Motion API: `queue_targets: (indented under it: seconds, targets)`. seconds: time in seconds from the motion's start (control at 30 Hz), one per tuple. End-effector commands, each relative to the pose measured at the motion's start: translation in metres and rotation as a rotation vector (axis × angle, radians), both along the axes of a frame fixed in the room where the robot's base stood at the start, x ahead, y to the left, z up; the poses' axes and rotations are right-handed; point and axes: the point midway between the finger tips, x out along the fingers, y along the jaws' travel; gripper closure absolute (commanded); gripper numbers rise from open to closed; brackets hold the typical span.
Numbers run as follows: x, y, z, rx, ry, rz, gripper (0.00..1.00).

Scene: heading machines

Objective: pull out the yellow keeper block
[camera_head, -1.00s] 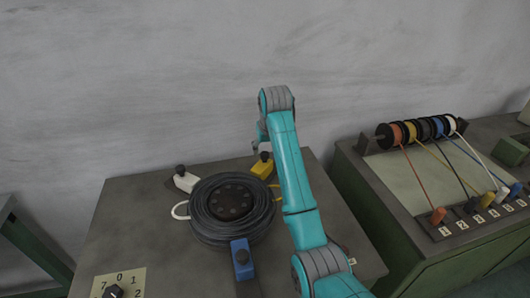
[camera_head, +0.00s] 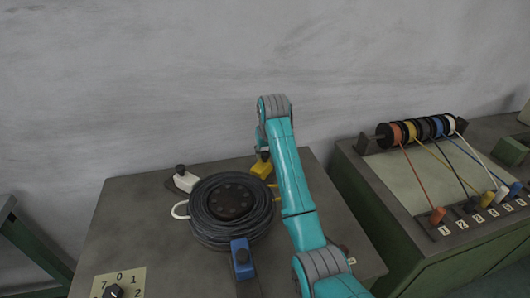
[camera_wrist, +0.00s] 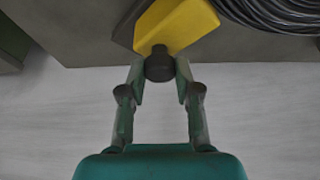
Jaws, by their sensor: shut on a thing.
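The yellow keeper block (camera_head: 262,168) stands at the back right of the black wire coil (camera_head: 206,208) on the grey machine top. In the wrist view the yellow block (camera_wrist: 177,24) fills the upper middle, with a dark round knob (camera_wrist: 159,66) on it. My gripper (camera_wrist: 160,72) is shut on this knob, one finger at each side. In the head view my arm hides part of the block's right side, and the gripper (camera_head: 262,150) shows only in part above it.
A white block (camera_head: 186,181) and a blue block (camera_head: 241,262), both with dark knobs, stand at the coil's edge. A numbered dial plate (camera_head: 118,283) is at the front left. A green bench with coloured spools (camera_head: 412,131) stands at the right. A wall is behind.

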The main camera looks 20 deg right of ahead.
Motion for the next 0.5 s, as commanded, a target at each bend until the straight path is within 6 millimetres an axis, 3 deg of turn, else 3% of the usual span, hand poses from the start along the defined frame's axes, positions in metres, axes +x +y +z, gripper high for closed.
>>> queue_targets:
  seconds: [0.5]
  targets:
    - [0.038, -0.038, 0.0, 0.0, 0.0, 0.0, 1.0]
